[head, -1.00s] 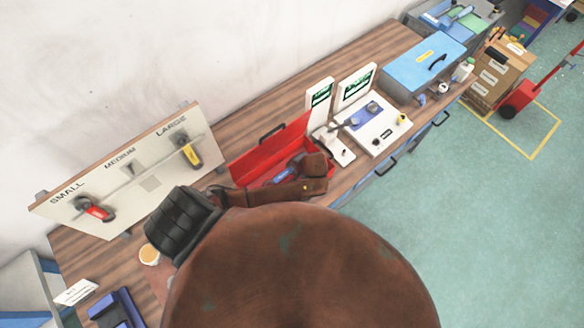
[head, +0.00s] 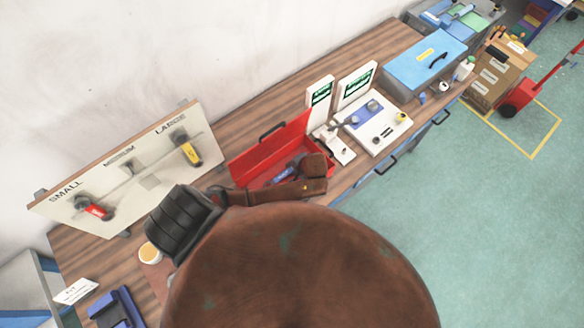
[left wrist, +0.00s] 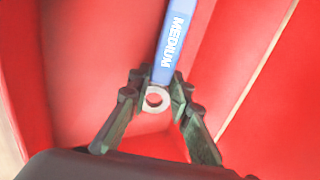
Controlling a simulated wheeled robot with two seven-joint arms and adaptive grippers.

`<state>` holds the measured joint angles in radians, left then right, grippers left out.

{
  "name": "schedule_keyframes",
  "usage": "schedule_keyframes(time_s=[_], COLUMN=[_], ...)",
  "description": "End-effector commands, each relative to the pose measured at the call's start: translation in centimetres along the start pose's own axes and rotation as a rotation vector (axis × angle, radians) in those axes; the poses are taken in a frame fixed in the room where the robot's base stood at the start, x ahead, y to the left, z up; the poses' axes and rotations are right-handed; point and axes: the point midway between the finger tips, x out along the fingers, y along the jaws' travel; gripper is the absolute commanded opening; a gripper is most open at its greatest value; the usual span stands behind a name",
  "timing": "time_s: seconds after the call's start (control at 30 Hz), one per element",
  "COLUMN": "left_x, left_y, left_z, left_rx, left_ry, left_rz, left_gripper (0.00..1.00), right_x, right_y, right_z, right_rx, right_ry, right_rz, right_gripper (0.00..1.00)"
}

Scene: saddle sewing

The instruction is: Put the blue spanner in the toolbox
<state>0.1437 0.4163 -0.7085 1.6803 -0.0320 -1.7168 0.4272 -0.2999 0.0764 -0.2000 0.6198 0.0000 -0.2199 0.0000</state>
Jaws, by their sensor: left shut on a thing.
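The blue spanner (left wrist: 173,45), marked MEDIUM, shows in the left wrist view with its ring end between my left fingertips (left wrist: 155,85). My left gripper is shut on it. Red toolbox walls (left wrist: 85,45) surround the spanner and fingers in that view. In the head view the open red toolbox (head: 262,155) stands on the bench, and my left gripper (head: 294,168) reaches into its right part. A bit of the blue spanner (head: 283,175) shows there; the rest is hidden by the gripper and toolbox. My right gripper is not in view.
A tool board (head: 130,170) marked SMALL, MEDIUM and LARGE holds a red and a yellow tool; its middle place is empty. White stands with green screens (head: 355,85) and a blue case (head: 425,65) are to the right. My own arm hides the front of the bench.

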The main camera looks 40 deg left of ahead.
Motion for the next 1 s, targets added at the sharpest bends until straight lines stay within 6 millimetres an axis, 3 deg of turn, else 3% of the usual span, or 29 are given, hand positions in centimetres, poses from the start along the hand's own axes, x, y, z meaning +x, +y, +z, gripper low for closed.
schedule_keyframes(time_s=[0.4,0.43,0.7,1.0], left_x=[0.89,0.87,0.85,0.81], left_y=[0.48,0.46,0.50,0.51], left_z=[0.00,-0.01,0.00,0.03], left_rx=[0.000,0.000,0.000,0.000], left_ry=[0.000,0.000,0.000,-0.001], left_rz=[0.000,0.000,0.001,0.002], left_gripper=[0.01,0.20,0.38,0.39], right_x=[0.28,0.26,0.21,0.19], right_y=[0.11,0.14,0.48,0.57], right_z=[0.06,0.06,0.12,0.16], right_rx=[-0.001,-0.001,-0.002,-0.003], right_ry=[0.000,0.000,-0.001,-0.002], right_rz=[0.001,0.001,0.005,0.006], right_gripper=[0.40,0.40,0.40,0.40])
